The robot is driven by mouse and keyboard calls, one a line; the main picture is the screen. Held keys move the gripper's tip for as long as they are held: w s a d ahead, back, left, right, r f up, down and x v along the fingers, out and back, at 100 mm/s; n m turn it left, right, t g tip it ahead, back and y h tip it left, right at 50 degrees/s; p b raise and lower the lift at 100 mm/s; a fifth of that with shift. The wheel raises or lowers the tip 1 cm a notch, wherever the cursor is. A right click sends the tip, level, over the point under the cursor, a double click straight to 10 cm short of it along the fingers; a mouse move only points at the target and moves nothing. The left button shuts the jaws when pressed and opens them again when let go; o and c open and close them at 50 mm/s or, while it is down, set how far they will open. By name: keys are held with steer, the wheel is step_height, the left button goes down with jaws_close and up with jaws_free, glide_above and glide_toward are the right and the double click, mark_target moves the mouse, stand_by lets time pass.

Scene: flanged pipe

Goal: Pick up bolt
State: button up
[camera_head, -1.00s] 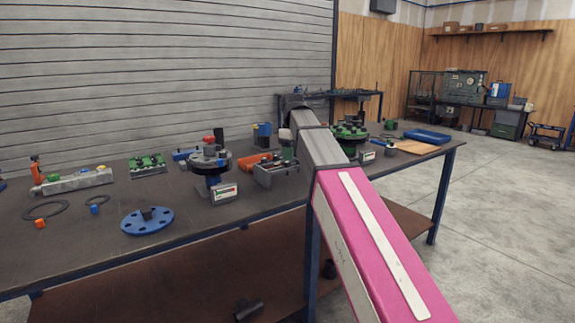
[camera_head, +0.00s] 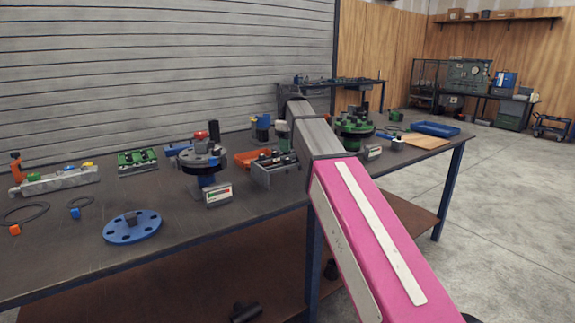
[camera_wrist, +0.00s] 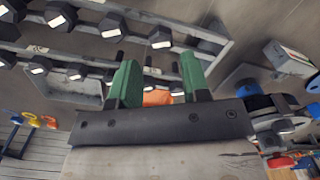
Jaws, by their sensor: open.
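Several dark bolts with hexagonal heads, such as one bolt (camera_wrist: 160,38), sit in rows in a grey metal tray in the wrist view. That tray (camera_head: 274,178) stands on the workbench in the head view, with dark bolts (camera_head: 272,158) inside it. My gripper (camera_wrist: 158,62) has two green fingers, spread apart with nothing held between them. The fingers point towards the rows of bolts; how far off they are I cannot tell. In the head view my arm hides most of the gripper. Which bolt is meant cannot be told.
Left of the tray stand a small display box (camera_head: 218,194) and a round dark fixture (camera_head: 203,160). A blue flange disc (camera_head: 132,229) lies farther left, and a green flanged part (camera_head: 354,131) stands right of my arm.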

mark_target(287, 159)
steer(key=shift+a+f, duration=0.15)
steer(key=shift+f, duration=2.45)
steer(key=c, duration=0.7)
